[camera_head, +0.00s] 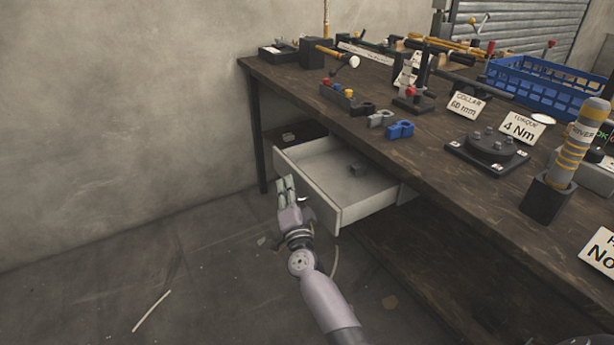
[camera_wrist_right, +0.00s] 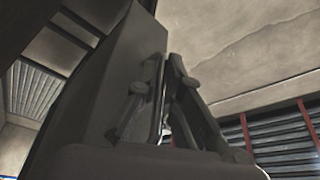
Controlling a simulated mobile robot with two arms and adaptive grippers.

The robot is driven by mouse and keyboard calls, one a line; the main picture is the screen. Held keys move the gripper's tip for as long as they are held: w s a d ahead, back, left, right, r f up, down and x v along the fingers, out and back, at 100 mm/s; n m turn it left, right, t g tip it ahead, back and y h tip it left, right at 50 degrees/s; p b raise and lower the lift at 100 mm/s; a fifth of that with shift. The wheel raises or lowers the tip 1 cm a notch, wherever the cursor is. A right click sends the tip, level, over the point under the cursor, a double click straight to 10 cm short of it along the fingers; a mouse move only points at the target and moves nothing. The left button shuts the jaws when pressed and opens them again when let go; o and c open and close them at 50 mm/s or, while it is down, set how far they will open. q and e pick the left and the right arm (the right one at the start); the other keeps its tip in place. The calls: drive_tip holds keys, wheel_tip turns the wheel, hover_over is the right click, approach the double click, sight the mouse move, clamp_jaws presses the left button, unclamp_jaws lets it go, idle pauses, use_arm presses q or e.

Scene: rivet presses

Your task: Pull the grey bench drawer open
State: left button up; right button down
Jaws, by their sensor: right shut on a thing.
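The grey bench drawer (camera_head: 362,208) stands pulled out from under the workbench, and its inside shows. The handle itself is mostly hidden by the fingers in the head view. In the right wrist view the fingers (camera_wrist_right: 168,95) are close together against the grey drawer front (camera_wrist_right: 95,85). My left gripper is not in view.
The dark wooden workbench (camera_head: 290,89) carries tools, clamps, a blue crate (camera_head: 545,88) and label cards. A black bench leg (camera_head: 257,140) stands left of the drawer. The floor (camera_head: 130,270) in front is mostly clear, with a pale strip (camera_head: 151,311) on it.

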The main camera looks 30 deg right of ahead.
drive_tip(key=shift+s+a+f+p, duration=0.1)
drive_tip(key=shift+s+a+p, duration=0.1)
drive_tip(key=shift+a, duration=1.3)
drive_tip(key=shift+s+a+p, duration=0.1)
drive_tip(key=shift+a+p, duration=0.1)
drive_tip(key=shift+a, duration=1.25)
drive_tip(key=c, duration=2)
unclamp_jaws()
drive_tip(key=v, duration=1.2)
